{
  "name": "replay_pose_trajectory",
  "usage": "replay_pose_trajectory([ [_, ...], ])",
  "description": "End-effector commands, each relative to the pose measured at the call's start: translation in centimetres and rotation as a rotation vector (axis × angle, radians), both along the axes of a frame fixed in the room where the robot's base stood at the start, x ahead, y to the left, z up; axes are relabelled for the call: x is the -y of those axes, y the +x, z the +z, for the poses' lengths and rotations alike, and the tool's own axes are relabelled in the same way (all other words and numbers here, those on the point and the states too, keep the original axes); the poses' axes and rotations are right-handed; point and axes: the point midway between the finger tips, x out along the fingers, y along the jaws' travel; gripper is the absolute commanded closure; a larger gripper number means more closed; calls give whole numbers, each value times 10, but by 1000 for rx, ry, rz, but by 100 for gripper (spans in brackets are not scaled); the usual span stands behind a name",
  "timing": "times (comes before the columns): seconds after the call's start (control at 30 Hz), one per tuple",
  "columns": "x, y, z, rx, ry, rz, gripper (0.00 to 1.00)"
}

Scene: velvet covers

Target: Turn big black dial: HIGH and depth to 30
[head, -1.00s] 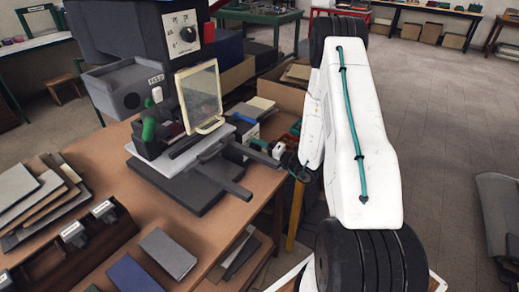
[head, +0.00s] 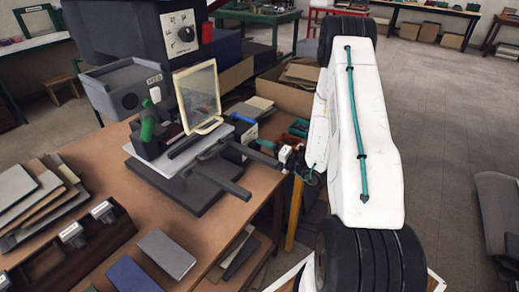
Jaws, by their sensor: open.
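The big black dial (head: 186,34) sits on a pale plate on the front of the dark machine (head: 110,35) at the upper left. Its pointer and markings are too small to read. A small pale label (head: 154,79) is on the machine's grey lower housing; I cannot read it surely. No depth setting is readable. My gripper (head: 286,154) shows only as a small white and dark shape beside the ends of the machine's dark bars. It is open and far below and right of the dial. My white arm partly hides it, and its fingers are hard to make out.
A clear framed guard (head: 198,92) and a green handle (head: 147,124) stand at the machine's front. Flat boards (head: 30,190) and a dark rack (head: 70,245) lie on the wooden bench (head: 115,185). A cardboard box (head: 275,95) is behind.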

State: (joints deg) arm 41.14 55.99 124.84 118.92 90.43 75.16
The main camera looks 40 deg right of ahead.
Motion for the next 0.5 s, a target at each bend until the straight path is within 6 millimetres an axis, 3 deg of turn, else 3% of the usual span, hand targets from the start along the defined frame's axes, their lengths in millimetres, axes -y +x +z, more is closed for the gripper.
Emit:
replay_pose_trajectory([
  [0.2, 14, -34, 0, -1, 1, -4, 24],
  [0.5, 18, -46, 0, 0, 0, -2, 24],
])
